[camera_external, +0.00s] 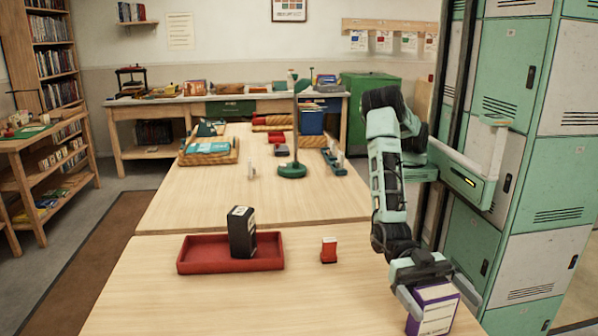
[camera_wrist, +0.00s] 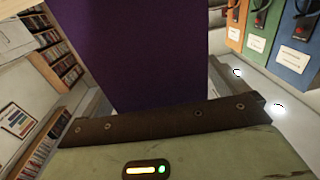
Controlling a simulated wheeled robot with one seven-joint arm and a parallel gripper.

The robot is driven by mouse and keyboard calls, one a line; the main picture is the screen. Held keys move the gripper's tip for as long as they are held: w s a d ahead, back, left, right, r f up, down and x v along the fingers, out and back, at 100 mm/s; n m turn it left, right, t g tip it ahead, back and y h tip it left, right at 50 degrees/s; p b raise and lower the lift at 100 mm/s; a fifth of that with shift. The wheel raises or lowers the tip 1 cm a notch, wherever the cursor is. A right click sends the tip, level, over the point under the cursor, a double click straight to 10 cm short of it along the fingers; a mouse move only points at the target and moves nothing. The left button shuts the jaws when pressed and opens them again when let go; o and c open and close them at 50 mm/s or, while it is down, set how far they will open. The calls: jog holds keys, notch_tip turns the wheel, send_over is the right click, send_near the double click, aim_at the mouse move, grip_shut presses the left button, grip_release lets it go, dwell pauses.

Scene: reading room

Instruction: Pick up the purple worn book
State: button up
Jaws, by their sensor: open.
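The purple worn book (camera_external: 435,312) stands upright at the near right of the table, with a pale front and purple edges. My gripper (camera_external: 432,291) is at its top, pointing down, jaws open. One finger shows at the book's left side; the other is hard to make out. I cannot tell whether the fingers touch the book. In the wrist view the purple cover (camera_wrist: 155,50) fills the upper middle, close beyond the dark gripper edge (camera_wrist: 170,122).
A red tray (camera_external: 205,267) holding a black box (camera_external: 241,233) lies left on the near table (camera_external: 190,310). A small red item (camera_external: 328,250) stands between tray and book. A green lamp (camera_external: 292,170) stands farther back. Green lockers (camera_external: 530,200) are close on the right.

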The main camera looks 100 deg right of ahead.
jog(key=shift+a, duration=0.1)
jog(key=c, duration=1.2)
jog(key=shift+o, duration=0.2)
